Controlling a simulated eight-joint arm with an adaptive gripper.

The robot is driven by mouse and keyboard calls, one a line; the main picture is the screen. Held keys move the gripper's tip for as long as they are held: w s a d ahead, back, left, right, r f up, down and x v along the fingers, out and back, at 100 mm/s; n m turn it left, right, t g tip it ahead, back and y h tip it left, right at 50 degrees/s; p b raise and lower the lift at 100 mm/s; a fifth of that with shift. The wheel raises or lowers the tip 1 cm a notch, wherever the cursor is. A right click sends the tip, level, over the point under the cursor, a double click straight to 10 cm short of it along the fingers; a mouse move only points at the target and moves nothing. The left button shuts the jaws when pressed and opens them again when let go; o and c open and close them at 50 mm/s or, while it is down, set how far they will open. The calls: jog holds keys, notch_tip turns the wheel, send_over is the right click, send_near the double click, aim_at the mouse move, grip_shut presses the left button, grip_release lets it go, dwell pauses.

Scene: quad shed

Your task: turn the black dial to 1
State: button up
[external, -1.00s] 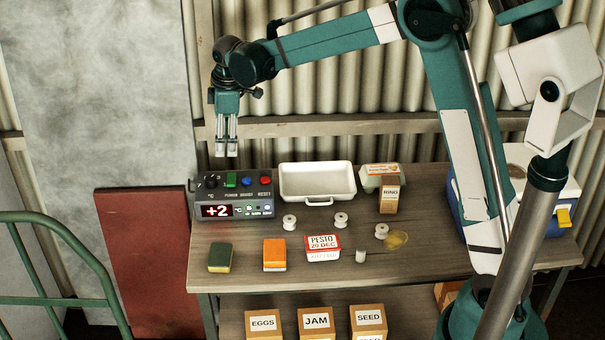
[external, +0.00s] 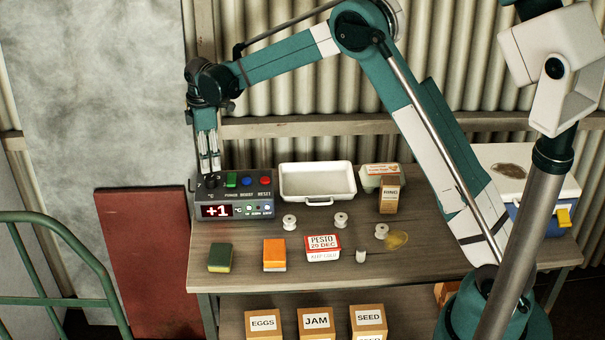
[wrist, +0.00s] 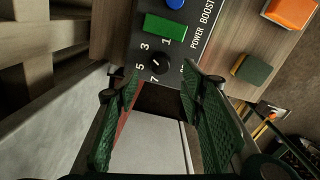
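The black dial (wrist: 161,62) is a small round knob on the dark grey control box (external: 234,187). In the wrist view the numbers 1, 3, 5 and 7 show around it, and a short pale mark crosses it at a slant; I cannot tell exactly which number it points to. My gripper (external: 210,172) points down just above the dial in the external view, largely covering it. In the wrist view my gripper (wrist: 162,80) has its fingers apart, with the dial seen between and just beyond the tips. Contact with the dial is not visible. The red display (external: 217,211) reads +1.
A green button (external: 232,180), a blue one (external: 247,181) and a red one (external: 265,181) sit right of the dial. A white tray (external: 317,199) stands right of the box. Sponges, spools and a pesto tub (external: 323,248) lie in front.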

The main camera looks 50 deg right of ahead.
aim_at(214, 178)
jog(key=shift+f, duration=0.1)
dwell(0.3)
jog(key=shift+f, duration=3.8)
jog(key=c, duration=0.9)
